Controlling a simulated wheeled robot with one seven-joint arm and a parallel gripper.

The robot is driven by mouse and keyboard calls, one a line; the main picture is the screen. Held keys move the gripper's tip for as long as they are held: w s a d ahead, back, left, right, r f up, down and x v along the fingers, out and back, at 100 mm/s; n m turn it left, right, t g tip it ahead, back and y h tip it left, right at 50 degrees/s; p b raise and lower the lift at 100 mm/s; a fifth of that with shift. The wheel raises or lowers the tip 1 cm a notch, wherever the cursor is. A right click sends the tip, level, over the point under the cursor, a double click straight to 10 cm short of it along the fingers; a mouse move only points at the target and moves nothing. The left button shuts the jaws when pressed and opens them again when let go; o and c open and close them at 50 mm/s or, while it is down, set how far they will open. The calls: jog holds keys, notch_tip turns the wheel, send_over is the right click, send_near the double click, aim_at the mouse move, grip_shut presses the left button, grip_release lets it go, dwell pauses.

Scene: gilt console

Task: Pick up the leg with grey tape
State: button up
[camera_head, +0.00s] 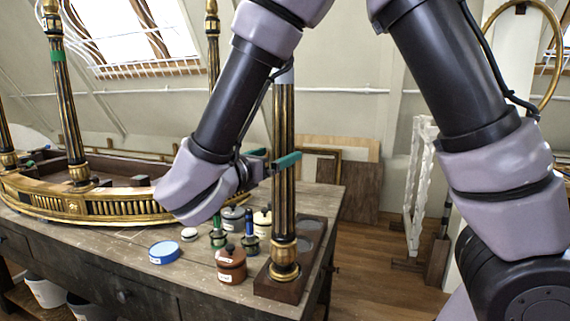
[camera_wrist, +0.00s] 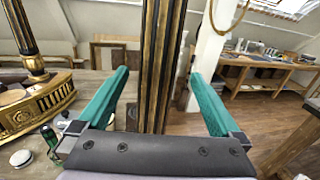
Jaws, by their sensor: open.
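The leg with grey tape (camera_head: 284,125) is a dark fluted column with gilt ribs and a gilt foot. It stands upright in a dark wooden block (camera_head: 268,288) at the table's right end, and a grey band (camera_head: 285,76) shows near its visible top. My gripper (camera_head: 272,158) is open at about mid-height of the leg, with teal fingers. In the wrist view the leg (camera_wrist: 158,60) runs upright between the spread fingers of my gripper (camera_wrist: 159,73), with a visible gap on both sides. The upper end of the leg is cut off there.
The curved gilt console (camera_head: 100,203) fills the table's left, with upright legs, one green-taped (camera_head: 57,58). A brown jar (camera_head: 231,264), a blue-rimmed lid (camera_head: 164,252) and other small containers stand near the block. Boards (camera_head: 345,175) lean against the wall behind.

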aim_at(290, 81)
jog(key=x, duration=0.7)
jog(key=shift+w+r, duration=0.3)
grip_shut()
jog(key=shift+a+r, duration=0.1)
notch_tip(290, 81, up, 10)
jog(key=shift+f, duration=0.1)
dwell(0.5)
jog(key=shift+r, duration=2.5)
